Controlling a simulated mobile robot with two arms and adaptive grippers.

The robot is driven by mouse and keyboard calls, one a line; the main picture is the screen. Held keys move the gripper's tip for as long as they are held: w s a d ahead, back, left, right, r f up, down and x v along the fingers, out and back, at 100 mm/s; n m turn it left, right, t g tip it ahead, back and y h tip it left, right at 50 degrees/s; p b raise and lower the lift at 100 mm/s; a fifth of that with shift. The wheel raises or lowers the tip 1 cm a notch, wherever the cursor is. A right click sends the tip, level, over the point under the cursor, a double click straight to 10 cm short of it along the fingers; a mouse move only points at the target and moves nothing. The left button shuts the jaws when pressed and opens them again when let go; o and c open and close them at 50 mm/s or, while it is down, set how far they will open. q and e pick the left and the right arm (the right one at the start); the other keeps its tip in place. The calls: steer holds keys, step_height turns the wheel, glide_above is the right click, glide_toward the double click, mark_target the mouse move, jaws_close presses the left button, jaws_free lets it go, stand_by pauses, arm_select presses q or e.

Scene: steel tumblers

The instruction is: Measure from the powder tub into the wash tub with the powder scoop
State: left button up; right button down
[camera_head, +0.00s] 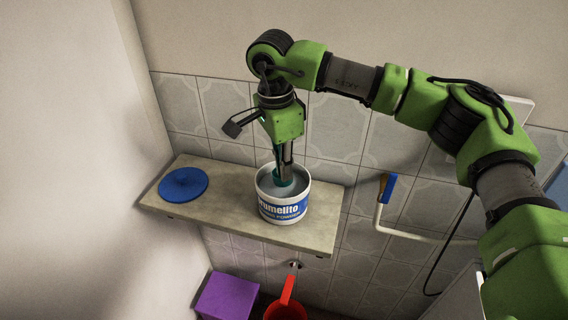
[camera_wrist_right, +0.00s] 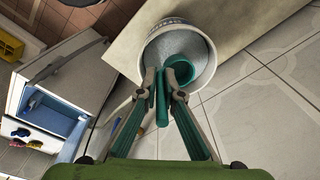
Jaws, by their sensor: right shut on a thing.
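The powder tub (camera_head: 283,207), white with a blue label, stands upright on a shelf and holds pale powder. My right gripper (camera_head: 284,172) points down over its mouth, shut on the teal powder scoop (camera_head: 282,181). In the right wrist view, the gripper (camera_wrist_right: 162,85) holds the scoop's handle, and the scoop's round cup (camera_wrist_right: 180,70) is inside the powder tub (camera_wrist_right: 208,55), at the powder. How much powder the cup holds cannot be told. A red vessel (camera_head: 287,309) below the shelf may be the wash tub; it is cut off by the frame. My left gripper is not in view.
The shelf (camera_head: 225,203) carries a blue round lid (camera_head: 183,185) left of the tub. A purple box (camera_head: 227,297) is below. A white rail with a blue end (camera_head: 388,188) is to the right.

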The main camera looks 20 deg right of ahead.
steer(key=shift+f+b, duration=2.7)
steer(key=shift+f, duration=1.35)
steer(key=shift+r, duration=0.15)
step_height(320, 180, up, 10)
steer(key=a+p, duration=0.1)
steer(key=p, duration=0.5)
steer(key=shift+w+r+p, duration=0.25)
steer(key=shift+w+p, duration=0.1)
steer(key=shift+r+p, duration=1.55)
steer(key=shift+r, duration=0.95)
